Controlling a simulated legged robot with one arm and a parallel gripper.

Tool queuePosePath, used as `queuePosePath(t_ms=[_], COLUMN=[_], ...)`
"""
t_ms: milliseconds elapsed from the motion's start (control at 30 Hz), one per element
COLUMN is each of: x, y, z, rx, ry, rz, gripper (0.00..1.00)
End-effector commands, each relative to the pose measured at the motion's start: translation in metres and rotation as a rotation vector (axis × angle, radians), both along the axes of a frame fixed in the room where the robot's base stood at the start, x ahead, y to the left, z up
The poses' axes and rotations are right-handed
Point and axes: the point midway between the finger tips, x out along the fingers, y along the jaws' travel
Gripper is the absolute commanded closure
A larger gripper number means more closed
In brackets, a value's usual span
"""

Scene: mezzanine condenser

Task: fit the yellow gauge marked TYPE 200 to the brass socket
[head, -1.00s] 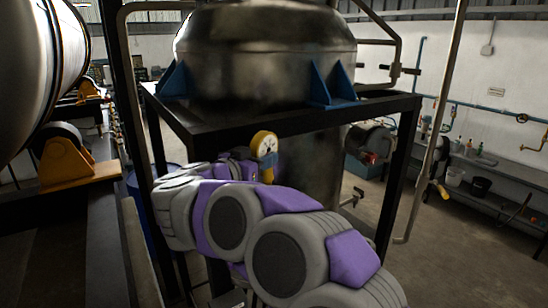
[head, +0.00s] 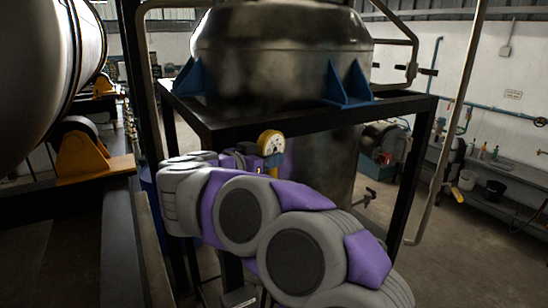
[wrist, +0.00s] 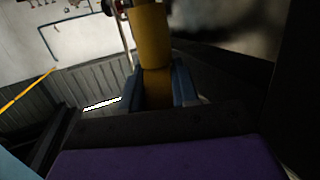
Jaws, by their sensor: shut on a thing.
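The yellow gauge (head: 271,143) has a round white dial that faces the head camera. It stands upright above my arm, in front of the metal vessel and just below the black frame's top edge. Its marking is too small to read. My gripper (wrist: 158,90) is shut on the gauge's yellow stem, which shows large in the wrist view (wrist: 150,38) between two blue fingers. In the head view the gripper is partly hidden behind my grey and purple arm. I cannot make out the brass socket in either view.
A large steel vessel (head: 280,60) rests on blue brackets on a black frame (head: 300,120). A steel drum (head: 50,60) lies at the left. A bench (head: 500,190) with a black bucket (head: 495,191) runs along the right wall. Open floor (head: 440,250) lies right of the frame.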

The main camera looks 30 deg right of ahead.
Motion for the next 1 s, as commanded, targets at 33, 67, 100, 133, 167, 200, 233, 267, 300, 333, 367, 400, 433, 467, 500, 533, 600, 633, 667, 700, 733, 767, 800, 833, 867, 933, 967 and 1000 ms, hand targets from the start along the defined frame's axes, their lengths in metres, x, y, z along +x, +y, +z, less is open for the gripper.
queuePosePath(t_ms=[33,67,100,133,167,200,233,267,300,333,367,400,433,467,500,533,600,633,667,700,733,767,800,833,867,933,967,1000], x=[-0.001,-0.001,-0.001,-0.001,-0.001,-0.001,-0.001,-0.001,-0.001,-0.001,-0.001,-0.001,-0.001,-0.001,-0.001,-0.001,-0.001,-0.001,-0.001,-0.001,-0.001,-0.001,-0.001,-0.001,-0.001,-0.001,-0.001,-0.001], y=[-0.003,-0.004,-0.007,-0.009,-0.010,-0.011,-0.012,-0.011,-0.010,-0.008,-0.006,-0.002,0.000,0.003,0.004,0.007,0.012,0.014,0.015,0.016,0.016,0.015,0.013,0.011,0.008,0.002,0.000,-0.004], z=[0.001,0.001,0.000,0.000,0.000,0.000,0.000,0.000,0.000,0.000,0.000,0.000,0.000,0.000,0.000,0.000,0.000,0.001,0.001,0.001,0.001,0.001,0.001,0.001,0.000,0.000,0.000,0.000], rx=[0.007,0.011,0.017,0.021,0.025,0.029,0.032,0.032,0.033,0.034,0.033,0.031,0.029,0.028,0.027,0.026,0.021,0.020,0.019,0.019,0.020,0.020,0.021,0.023,0.024,0.027,0.028,0.029], ry=[0.000,0.000,0.002,0.004,0.004,0.006,0.007,0.008,0.009,0.010,0.010,0.011,0.011,0.011,0.011,0.011,0.011,0.011,0.011,0.011,0.010,0.010,0.011,0.011,0.010,0.010,0.011,0.010], rz=[-0.002,-0.003,-0.003,-0.003,-0.003,-0.003,-0.003,-0.003,-0.003,-0.002,-0.002,-0.001,-0.001,-0.002,-0.002,-0.003,-0.003,-0.002,-0.003,-0.003,-0.002,-0.002,-0.002,-0.002,-0.002,-0.002,-0.002,-0.001], gripper=[1.00,1.00,1.00,1.00,1.00,1.00,1.00,1.00,1.00,1.00,1.00,1.00,1.00,1.00,1.00,1.00,1.00,1.00,1.00,1.00,1.00,1.00,1.00,1.00,1.00,1.00,1.00,1.00])
